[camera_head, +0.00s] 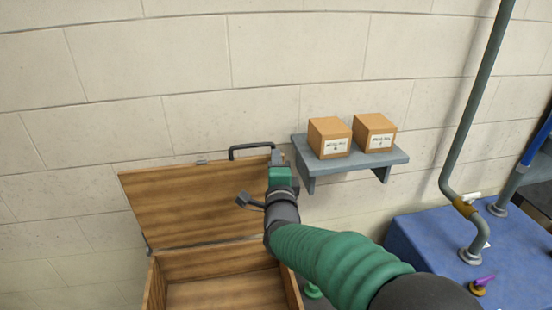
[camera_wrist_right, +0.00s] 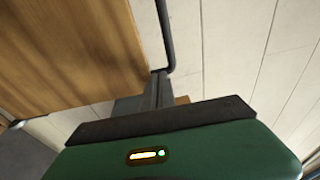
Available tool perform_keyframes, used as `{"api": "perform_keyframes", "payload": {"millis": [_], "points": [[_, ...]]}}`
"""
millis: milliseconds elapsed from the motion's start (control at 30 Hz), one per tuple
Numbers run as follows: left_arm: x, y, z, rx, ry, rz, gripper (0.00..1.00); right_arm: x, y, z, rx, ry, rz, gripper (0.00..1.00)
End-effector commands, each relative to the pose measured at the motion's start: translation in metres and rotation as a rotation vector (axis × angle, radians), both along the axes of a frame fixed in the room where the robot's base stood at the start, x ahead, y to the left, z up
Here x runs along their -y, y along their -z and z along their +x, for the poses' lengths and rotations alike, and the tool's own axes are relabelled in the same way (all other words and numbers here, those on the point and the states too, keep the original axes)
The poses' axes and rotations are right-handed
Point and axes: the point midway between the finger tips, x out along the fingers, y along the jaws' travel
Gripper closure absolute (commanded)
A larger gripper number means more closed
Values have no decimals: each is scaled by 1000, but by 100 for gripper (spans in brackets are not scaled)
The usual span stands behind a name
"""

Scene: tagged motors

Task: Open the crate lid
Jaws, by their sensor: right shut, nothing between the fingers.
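The wooden crate (camera_head: 151,287) is at the bottom of the head view, and I see into its bare wooden inside. Its lid (camera_head: 190,205) stands raised at the crate's back edge, with its inner face towards me. A dark handle (camera_head: 250,147) shows above the lid's top edge. My right gripper (camera_head: 277,158) is at the lid's upper right corner, beside the handle, shut and empty. In the right wrist view the fingers (camera_wrist_right: 156,90) are close to the lid's wood (camera_wrist_right: 70,50) and the handle (camera_wrist_right: 165,35); whether they touch is unclear. My left gripper is out of view.
A grey wall shelf (camera_head: 350,163) with two small labelled boxes (camera_head: 329,138) (camera_head: 375,132) is right of the lid. A blue unit (camera_head: 425,235) with a grey pipe (camera_head: 478,100) stands at the right. A block wall (camera_head: 160,60) is behind everything.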

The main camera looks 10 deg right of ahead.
Motion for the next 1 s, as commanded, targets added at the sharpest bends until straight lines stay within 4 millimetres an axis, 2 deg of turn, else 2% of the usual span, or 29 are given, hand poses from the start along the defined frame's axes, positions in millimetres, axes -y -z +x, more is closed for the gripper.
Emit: {"api": "perform_keyframes", "payload": {"millis": [167,333,433,600,1000], "points": [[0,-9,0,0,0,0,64,-1,-5,8,-20,0,-1,100],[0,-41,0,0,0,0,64,0,-13,41,-117,1,1,100],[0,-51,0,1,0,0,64,0,-10,55,-160,-1,0,100],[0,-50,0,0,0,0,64,-1,-3,59,-180,-3,1,100],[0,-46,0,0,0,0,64,0,-4,59,-177,-4,1,100]]}}
